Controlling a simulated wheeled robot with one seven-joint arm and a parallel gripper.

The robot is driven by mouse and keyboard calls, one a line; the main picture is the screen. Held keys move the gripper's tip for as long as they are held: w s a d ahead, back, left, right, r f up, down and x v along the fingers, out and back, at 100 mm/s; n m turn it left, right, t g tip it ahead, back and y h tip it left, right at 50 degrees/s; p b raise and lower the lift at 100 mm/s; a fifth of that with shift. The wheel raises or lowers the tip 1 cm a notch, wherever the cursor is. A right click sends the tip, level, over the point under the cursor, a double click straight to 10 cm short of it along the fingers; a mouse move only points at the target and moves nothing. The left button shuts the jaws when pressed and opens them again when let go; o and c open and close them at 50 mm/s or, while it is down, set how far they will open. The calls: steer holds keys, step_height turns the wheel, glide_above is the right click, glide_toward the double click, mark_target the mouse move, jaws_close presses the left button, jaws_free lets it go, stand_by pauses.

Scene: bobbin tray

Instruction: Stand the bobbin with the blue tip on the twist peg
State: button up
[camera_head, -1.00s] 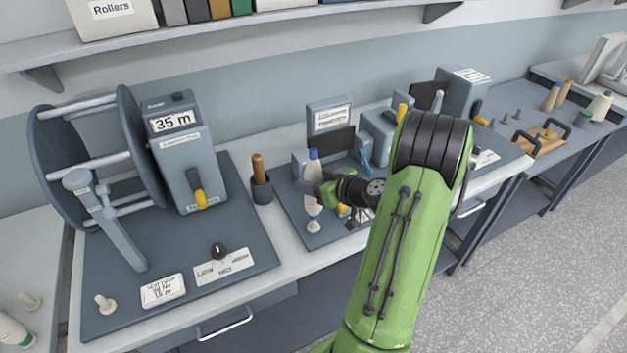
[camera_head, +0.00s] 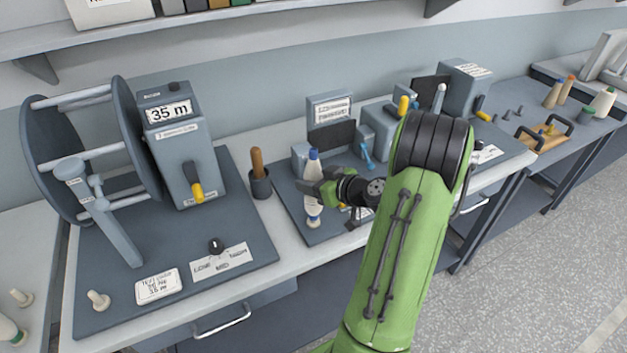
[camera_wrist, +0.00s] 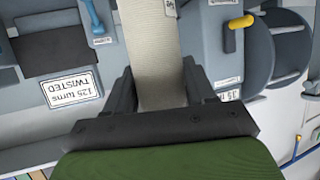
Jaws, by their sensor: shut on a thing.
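The bobbin (camera_head: 313,170) with the blue tip (camera_head: 313,154) is upright in my gripper (camera_head: 316,187). Its pale wound body also fills the space between the jaws in the wrist view (camera_wrist: 157,60). My gripper (camera_wrist: 160,98) is shut on it from the side. The bobbin is over the front left of the dark board of the twist station. Its lower end (camera_head: 313,220) shows below the jaws, close to the board. I cannot make out a separate twist peg, and cannot tell whether the bobbin rests on one.
The twist station's sign (camera_head: 331,112) stands behind the bobbin. A cup with a brown-handled tool (camera_head: 260,183) is to the left, beside the large reel (camera_head: 90,150) and the 35 m counter (camera_head: 180,140). More bobbins (camera_head: 604,101) stand far right.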

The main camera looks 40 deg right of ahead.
steer(key=shift+f+b, duration=0.9)
steer(key=shift+b, duration=0.1)
steer(key=o, duration=1.2)
steer(key=shift+s, duration=0.1)
steer(key=b+v, duration=0.1)
steer(key=v, duration=1.4)
steer(key=shift+s+r, duration=0.25)
